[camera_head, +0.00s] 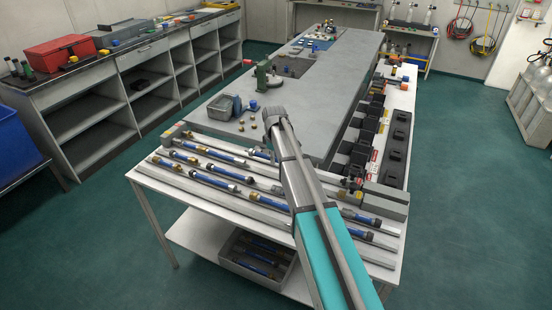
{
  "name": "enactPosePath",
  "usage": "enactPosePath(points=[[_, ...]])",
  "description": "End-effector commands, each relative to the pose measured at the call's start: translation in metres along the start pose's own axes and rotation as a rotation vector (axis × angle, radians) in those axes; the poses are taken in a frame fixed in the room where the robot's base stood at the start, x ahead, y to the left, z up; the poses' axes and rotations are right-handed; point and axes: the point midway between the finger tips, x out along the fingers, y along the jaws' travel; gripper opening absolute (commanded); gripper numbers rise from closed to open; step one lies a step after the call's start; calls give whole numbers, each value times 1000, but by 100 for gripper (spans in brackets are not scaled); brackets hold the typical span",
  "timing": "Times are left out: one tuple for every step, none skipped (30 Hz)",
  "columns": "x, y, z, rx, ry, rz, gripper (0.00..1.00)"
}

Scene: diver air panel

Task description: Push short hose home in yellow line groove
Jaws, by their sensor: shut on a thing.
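Several short blue hoses with brass, silver or dark end fittings lie in parallel grooves of a grey rack (268,217) on the near white table. One blue hose (216,181) lies left of my arm, with another hose (187,157) behind it. A further hose (361,219) lies right of my arm. I cannot tell which groove is the yellow line or whether any hose sits fully home. My arm reaches over the rack and its far end hides my gripper, along with part of the rows beneath.
A crate (236,262) of more hoses sits on the shelf below. A long grey bench (325,85) behind the rack holds a green vise (266,76) and a small grey bin (222,107). Dark blocks line its right side. Green floor is free left and right.

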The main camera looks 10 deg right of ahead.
Motion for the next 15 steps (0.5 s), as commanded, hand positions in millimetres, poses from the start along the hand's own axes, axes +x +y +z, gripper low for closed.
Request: enactPosePath(points=[[1, 0, 0, 0, 0, 0, 0], [1, 0, 0, 0, 0, 0, 0], [2, 0, 0, 0, 0, 0, 0], [3, 0, 0, 0, 0, 0, 0], [4, 0, 0, 0, 0, 0, 0], [6, 0, 0, 1, 0, 0, 0], [7, 0, 0, 1, 0, 0, 0], [8, 0, 0, 1, 0, 0, 0], [10, 0, 0, 1, 0, 0, 0], [12, 0, 1, 1, 0, 0, 0], [14, 0, 1, 1, 0, 0, 0], [16, 0, 1, 1, 0, 0, 0], [18, 0, 1, 1, 0, 0, 0], [20, 0, 1, 1, 0, 0, 0], [23, 0, 1, 1, 0, 0, 0]])
